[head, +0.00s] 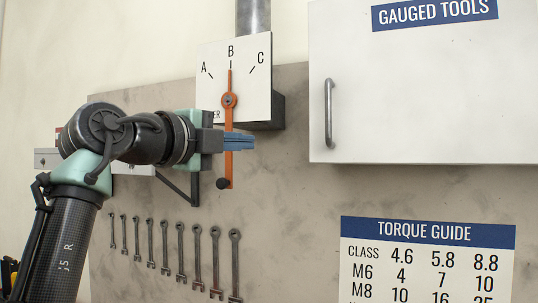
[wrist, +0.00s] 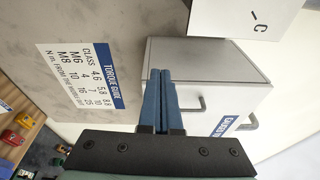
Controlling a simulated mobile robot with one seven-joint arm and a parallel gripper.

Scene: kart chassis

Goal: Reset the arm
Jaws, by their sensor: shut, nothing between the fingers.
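My gripper (head: 252,143) is shut and empty, its blue fingers pressed together. In the head view it points right, in front of the lower arm of an orange lever (head: 229,112) on a white dial plate (head: 262,101) marked A, B and C. The lever stands upright with its top at B and a black knob at its lower end. I cannot tell whether the fingers touch the lever. In the wrist view the closed fingers (wrist: 160,72) point toward the cabinet, and a corner of the dial plate (wrist: 235,18) with the C shows at upper right.
A white cabinet (head: 420,100) labelled GAUGED TOOLS, with a metal handle (head: 329,113), hangs to the right. A torque guide (head: 427,265) is below it. Several wrenches (head: 180,250) hang at lower left. A bracketed shelf (head: 135,169) is behind my arm. Bare wall lies between lever and torque guide.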

